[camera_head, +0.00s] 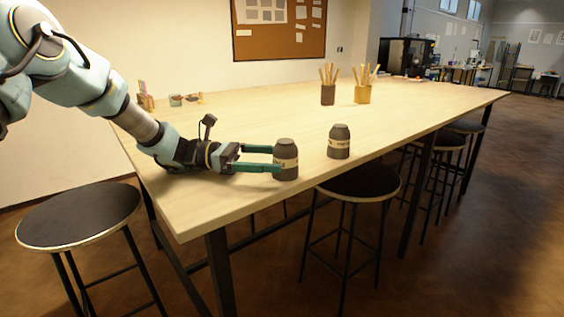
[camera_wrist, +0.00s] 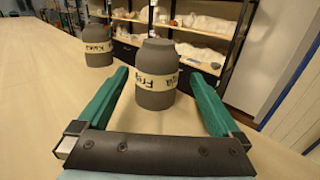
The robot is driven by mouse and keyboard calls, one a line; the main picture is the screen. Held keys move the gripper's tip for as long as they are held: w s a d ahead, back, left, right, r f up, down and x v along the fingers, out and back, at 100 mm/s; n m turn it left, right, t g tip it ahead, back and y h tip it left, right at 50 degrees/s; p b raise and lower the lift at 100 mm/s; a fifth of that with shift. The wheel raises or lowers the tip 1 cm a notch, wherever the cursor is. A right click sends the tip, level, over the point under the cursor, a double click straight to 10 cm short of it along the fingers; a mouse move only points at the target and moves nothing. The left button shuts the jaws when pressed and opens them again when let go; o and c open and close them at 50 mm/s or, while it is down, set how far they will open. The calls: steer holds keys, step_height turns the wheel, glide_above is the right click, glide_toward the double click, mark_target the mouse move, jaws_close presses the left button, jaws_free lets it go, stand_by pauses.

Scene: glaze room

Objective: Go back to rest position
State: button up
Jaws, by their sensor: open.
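My gripper (camera_head: 262,158) is low over the near left part of the table (camera_head: 240,196), and its green fingers point right. In the wrist view my gripper (camera_wrist: 162,92) is open, with a dark grey labelled jar (camera_wrist: 157,76) standing upright between or just beyond the fingertips. That jar also shows in the head view (camera_head: 286,160) at the fingertips, near the table's front edge. I cannot tell whether a finger touches it. A second dark jar (camera_head: 339,141) stands upright to the right, apart from my gripper; it also shows in the wrist view (camera_wrist: 96,46).
Two wooden holders with sticks, one left (camera_head: 328,94) and one right (camera_head: 363,93), stand farther back on the table. Small items (camera_head: 176,100) sit at the far left. Black-topped stools (camera_head: 358,182) line the front edge. Shelves (camera_wrist: 205,38) stand beyond the table.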

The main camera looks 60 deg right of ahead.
steer(key=v, duration=0.3)
steer(key=b+v, duration=0.1)
steer(key=v, duration=0.1)
steer(key=f+v, duration=0.1)
steer(key=v, duration=0.2)
steer(key=shift+w, duration=0.35)
steer(key=shift+a+r, duration=0.1)
steer(key=shift+w, duration=0.1)
